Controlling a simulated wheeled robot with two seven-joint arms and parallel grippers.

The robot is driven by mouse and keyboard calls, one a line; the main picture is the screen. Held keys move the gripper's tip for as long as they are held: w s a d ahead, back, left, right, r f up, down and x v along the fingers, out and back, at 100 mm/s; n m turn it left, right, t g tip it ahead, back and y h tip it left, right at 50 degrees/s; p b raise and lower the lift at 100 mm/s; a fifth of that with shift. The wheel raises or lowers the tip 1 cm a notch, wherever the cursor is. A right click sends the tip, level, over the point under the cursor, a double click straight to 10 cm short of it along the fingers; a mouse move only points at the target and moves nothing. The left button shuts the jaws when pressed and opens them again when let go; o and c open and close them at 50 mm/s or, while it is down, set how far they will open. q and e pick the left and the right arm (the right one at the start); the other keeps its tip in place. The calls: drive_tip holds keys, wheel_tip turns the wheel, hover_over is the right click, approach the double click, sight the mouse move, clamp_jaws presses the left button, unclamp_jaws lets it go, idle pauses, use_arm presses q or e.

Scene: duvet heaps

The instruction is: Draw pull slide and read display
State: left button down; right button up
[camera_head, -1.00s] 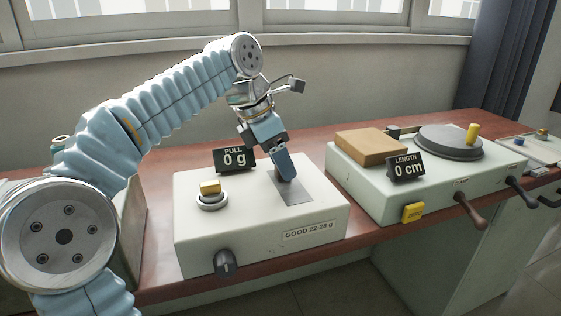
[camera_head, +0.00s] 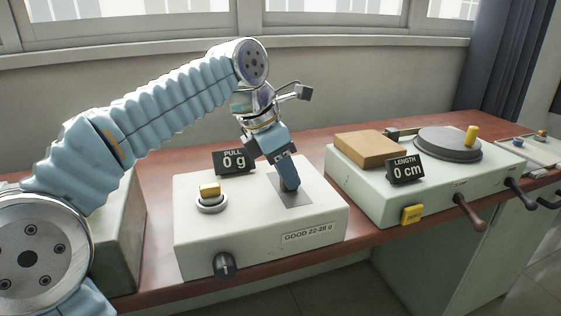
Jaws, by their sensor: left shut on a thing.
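The pull tester (camera_head: 200,250) is a cream box on the bench, labelled "GOOD 22-28 g". Its PULL display (camera_head: 234,162) stands at the back edge and reads 0 g. A grey metal plate (camera_head: 297,200) is set in the right part of its top. My left gripper (camera_head: 289,188) points down onto this plate and is shut on the pull slide, which its fingers hide. A brass piece (camera_head: 210,189) on a round silver seat is at left on the box. A dark knob (camera_head: 224,266) is on the front. My right gripper is not in view.
To the right, a second cream box (camera_head: 365,190) carries a wooden block (camera_head: 370,149), a dark disc (camera_head: 448,144) and a LENGTH display (camera_head: 405,170) reading 0 cm. A yellow button (camera_head: 412,215) and a brown-handled crank (camera_head: 469,212) are on its front.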

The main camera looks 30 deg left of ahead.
use_arm(q)
drive_tip(key=shift+s+d, duration=0.6)
drive_tip(key=shift+d, duration=0.1)
drive_tip(key=c, duration=0.9)
unclamp_jaws()
drive_tip(key=shift+r, duration=0.1)
drive_tip(key=p+v, duration=0.2)
drive_tip(key=v, duration=1.1)
drive_tip(key=shift+s+r, duration=0.15)
drive_tip(key=shift+r, duration=0.1)
